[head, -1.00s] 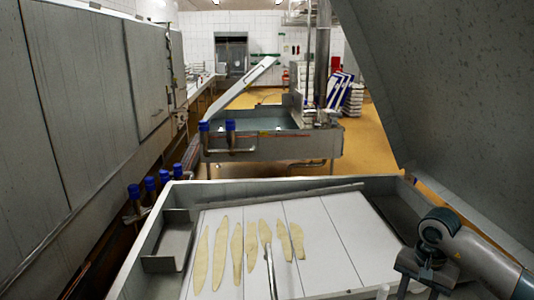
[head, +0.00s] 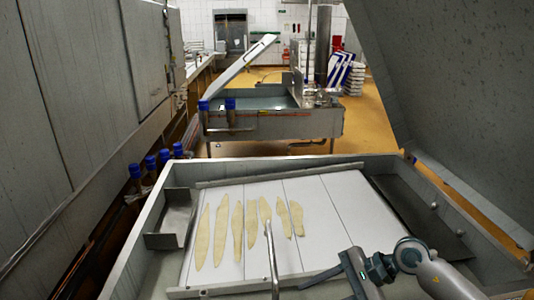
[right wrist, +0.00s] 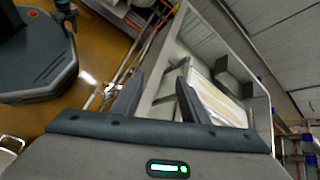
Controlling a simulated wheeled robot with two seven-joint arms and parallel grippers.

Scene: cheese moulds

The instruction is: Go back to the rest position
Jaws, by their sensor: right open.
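My right gripper (head: 320,277) is at the lower right of the head view, above the near right part of a steel vat (head: 140,268). Its body carries a small green light. In the right wrist view my right gripper (right wrist: 156,80) has its two dark fingers apart with nothing held between them. The vat's wall (right wrist: 190,25) shows beyond the fingers in that view. My left gripper is in neither view.
Several pale cheese strips (head: 221,230) lie on the white panels (head: 340,215) in the vat. A thin steel rod (head: 272,255) stands at its near middle. A second steel basin (head: 270,122) is behind. A large grey slanted panel (head: 450,80) bounds the right.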

